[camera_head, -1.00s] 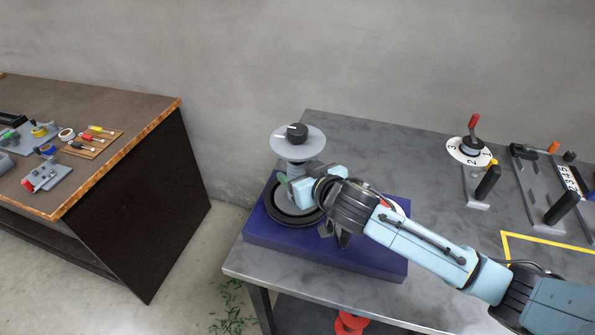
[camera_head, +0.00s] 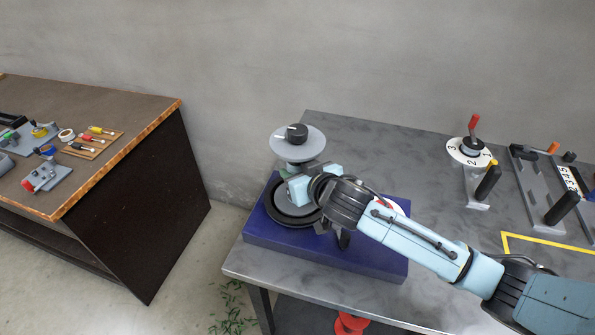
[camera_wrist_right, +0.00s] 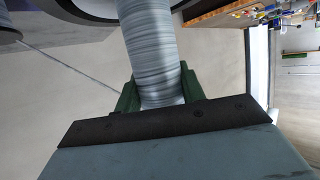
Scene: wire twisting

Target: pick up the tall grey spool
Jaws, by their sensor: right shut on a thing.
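The tall grey spool (camera_head: 310,147) stands upright over the blue base, with a wide light-grey disc and a dark knob at its top. In the right wrist view its ribbed, wire-wound shaft (camera_wrist_right: 150,50) runs down between the green fingers of my right gripper (camera_wrist_right: 160,92). That gripper is shut on the shaft below the top disc. In the head view the right gripper (camera_head: 297,187) covers most of the shaft, and its fingertips are hard to make out. My left gripper is in neither view.
The blue base (camera_head: 375,262) with a black ring (camera_head: 275,211) sits at the left of the grey table (camera_head: 420,165). A numbered dial (camera_head: 470,151) and lever fixtures (camera_head: 540,195) stand at the right. A brown bench (camera_head: 110,105) with small tools is across a floor gap.

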